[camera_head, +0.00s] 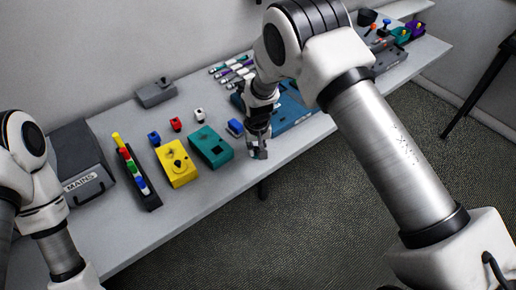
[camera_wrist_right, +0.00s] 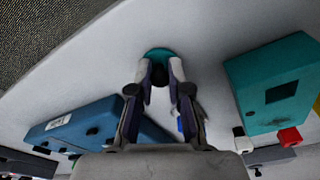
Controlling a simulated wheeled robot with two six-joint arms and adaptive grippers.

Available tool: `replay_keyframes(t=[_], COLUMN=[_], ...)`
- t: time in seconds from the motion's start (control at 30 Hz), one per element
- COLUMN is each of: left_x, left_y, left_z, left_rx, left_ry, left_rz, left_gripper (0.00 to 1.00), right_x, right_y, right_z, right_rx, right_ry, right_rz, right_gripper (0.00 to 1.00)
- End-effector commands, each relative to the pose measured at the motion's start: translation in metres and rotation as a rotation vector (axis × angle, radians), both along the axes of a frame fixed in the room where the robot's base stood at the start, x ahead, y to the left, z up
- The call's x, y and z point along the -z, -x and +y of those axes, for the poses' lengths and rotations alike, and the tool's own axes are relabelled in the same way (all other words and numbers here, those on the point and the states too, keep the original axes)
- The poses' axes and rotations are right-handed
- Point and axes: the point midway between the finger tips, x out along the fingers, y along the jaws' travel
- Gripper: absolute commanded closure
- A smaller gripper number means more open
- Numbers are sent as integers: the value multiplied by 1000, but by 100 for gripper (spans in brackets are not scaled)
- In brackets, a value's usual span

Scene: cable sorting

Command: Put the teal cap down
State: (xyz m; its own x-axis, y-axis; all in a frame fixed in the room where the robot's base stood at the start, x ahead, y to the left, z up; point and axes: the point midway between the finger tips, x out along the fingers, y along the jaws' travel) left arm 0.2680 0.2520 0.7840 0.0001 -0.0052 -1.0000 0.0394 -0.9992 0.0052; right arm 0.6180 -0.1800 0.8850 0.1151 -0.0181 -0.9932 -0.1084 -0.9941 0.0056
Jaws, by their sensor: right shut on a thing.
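The teal cap (camera_wrist_right: 158,51) shows as a rounded teal edge between and just beyond the fingertips in the right wrist view. My right gripper (camera_wrist_right: 160,72) is shut on it, and the fingers hide most of the cap. In the head view my right gripper (camera_head: 258,150) points down near the table's front edge, right of the teal box (camera_head: 222,156). I cannot make out the cap there, nor tell whether it touches the table. My left arm shows at the left of the head view, but its gripper is out of view.
A blue box (camera_head: 295,112) stands close behind and right of my right gripper, with a small blue block (camera_head: 235,127) to its left. A yellow box (camera_head: 178,177), a black rack of coloured caps (camera_head: 151,201) and a grey MAINS box (camera_head: 82,152) stand farther left.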

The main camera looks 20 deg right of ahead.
Motion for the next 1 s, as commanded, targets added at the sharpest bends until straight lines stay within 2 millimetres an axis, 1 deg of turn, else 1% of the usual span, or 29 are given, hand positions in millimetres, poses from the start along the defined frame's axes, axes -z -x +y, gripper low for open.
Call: replay_keyframes(t=[0.03, 0.07, 0.1, 0.13, 0.4, 0.47, 0.57, 0.67, 0.9, 1.0], left_x=[1, 1, 1, 1, 0, -1, 4, 10, 25, 27], left_y=[0, 0, 0, 0, 0, 0, 0, 0, 0, 0], left_z=[0, 0, 0, 0, 0, 0, 0, 0, 0, 0], left_rx=[0, 0, 0, 0, 0, 0, 0, 0, 0, 0], left_ry=[0, 0, 0, 0, 0, 0, 0, 0, 0, 0], left_rz=[0, 0, 0, 0, 0, 0, 0, 0, 0, 0], left_gripper=[60, 60, 60, 60, 60, 60, 60, 60, 60, 60], right_x=[2, 2, 1, 1, 1, -2, -10, -29, -90, -108], right_y=[0, 0, 0, 0, 0, 0, 1, 3, 10, 12], right_z=[0, 0, 0, 0, 0, 0, 0, 0, 2, 2], right_rx=[0, 0, 0, 0, 0, 0, 1, 1, 0, 0], right_ry=[0, 0, 0, 0, 0, 0, 0, 0, 0, 0], right_rz=[1, 0, 0, 0, 0, 0, -2, -4, -3, -3], right_gripper=[96, 79, 65, 58, 58, 58, 58, 58, 58, 58])
